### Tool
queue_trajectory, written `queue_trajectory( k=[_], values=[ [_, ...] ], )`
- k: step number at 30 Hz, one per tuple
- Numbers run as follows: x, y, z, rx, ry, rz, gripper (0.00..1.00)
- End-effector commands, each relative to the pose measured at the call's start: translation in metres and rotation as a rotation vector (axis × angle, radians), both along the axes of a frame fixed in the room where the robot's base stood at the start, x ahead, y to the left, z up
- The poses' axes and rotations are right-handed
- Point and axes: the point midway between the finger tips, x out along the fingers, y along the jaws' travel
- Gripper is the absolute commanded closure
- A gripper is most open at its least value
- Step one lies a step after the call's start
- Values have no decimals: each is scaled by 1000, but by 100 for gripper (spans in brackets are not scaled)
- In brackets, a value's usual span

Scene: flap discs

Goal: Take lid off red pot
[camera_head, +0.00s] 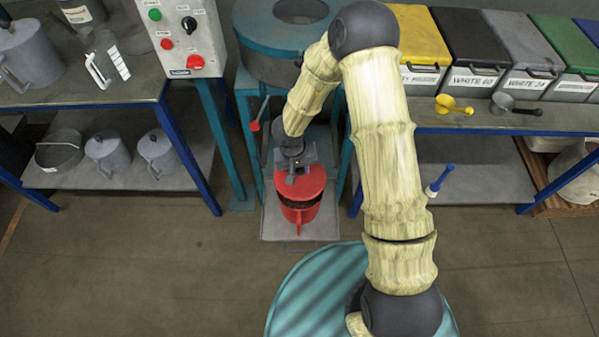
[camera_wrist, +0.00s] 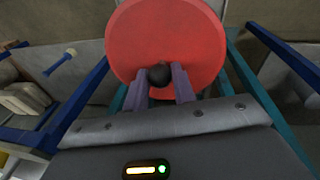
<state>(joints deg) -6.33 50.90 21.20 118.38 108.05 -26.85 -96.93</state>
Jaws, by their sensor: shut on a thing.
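The red pot (camera_head: 300,215) stands on a low grey platform below the teal machine, with its handle toward the front. Its red lid (camera_head: 312,183) is over the pot, with a dark gap showing at the front between lid and rim. In the wrist view the round lid (camera_wrist: 165,30) fills the top middle and hides the pot. My gripper (camera_head: 291,178) is above the lid. In the wrist view its two fingers are shut on the lid's black knob (camera_wrist: 160,75). I cannot tell whether the back of the lid touches the pot.
A teal machine (camera_head: 275,60) with legs stands around the platform (camera_head: 275,222). A control box (camera_head: 180,35) with buttons is at upper left. Shelved tables flank both sides, with grey pots (camera_head: 107,155) at left and coloured bins (camera_head: 410,45) at right. The floor in front is clear.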

Motion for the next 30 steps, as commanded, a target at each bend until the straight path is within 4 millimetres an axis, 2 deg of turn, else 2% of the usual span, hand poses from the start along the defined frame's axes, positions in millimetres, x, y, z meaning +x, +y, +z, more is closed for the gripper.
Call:
queue_trajectory(
  k=[1,6,24,30],
  values=[
    [0,0,14,0,0,-1,98],
    [0,0,30,-1,0,-1,98],
    [0,0,30,-1,0,0,98],
    [3,-10,47,-1,0,-9,98]
  ],
)
